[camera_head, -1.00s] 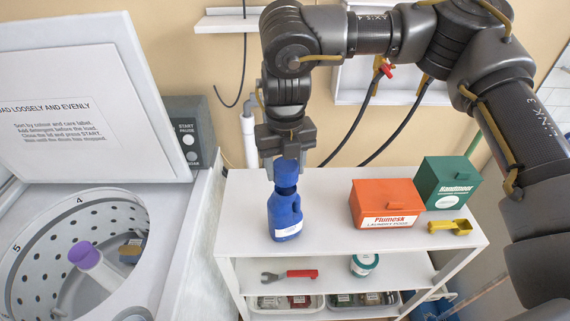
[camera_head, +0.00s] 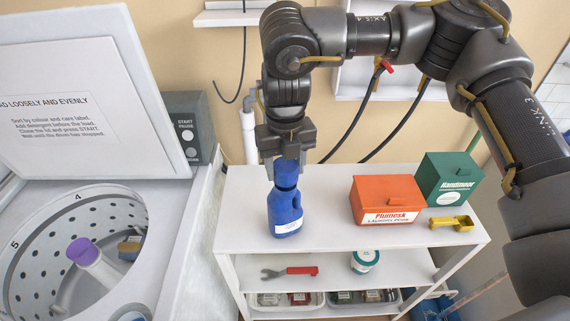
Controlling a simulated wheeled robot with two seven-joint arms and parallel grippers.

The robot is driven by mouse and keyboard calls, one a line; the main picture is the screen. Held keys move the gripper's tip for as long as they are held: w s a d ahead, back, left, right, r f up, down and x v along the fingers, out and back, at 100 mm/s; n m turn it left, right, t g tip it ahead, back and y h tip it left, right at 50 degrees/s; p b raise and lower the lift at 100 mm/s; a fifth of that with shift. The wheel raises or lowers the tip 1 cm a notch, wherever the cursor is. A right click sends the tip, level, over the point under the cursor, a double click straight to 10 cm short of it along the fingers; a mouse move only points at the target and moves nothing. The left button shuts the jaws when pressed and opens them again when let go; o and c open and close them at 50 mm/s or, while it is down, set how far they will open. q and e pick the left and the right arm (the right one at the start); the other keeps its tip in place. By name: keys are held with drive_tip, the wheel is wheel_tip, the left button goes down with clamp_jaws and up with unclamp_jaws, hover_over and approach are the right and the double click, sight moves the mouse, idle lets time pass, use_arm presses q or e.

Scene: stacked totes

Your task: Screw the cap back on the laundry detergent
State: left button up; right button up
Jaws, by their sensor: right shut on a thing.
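A blue detergent bottle (camera_head: 285,212) with a white label stands upright on the top of the white shelf unit. A blue cap (camera_head: 286,172) is at the bottle's neck. My right gripper (camera_head: 286,160) points straight down over the bottle and is shut on the cap. Whether the cap is fully seated on the neck cannot be told. My left gripper is not in view.
The open washing machine (camera_head: 150,250) is at left.

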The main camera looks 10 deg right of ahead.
drive_tip(key=shift+f+b, duration=0.55)
drive_tip(key=shift+f, duration=0.45)
idle(0.6)
drive_tip(key=o, duration=1)
wheel_tip(320, 180, up, 11)
drive_tip(key=shift+f+b, duration=0.1)
drive_tip(key=shift+b, duration=0.5)
drive_tip(key=shift+a, duration=0.1)
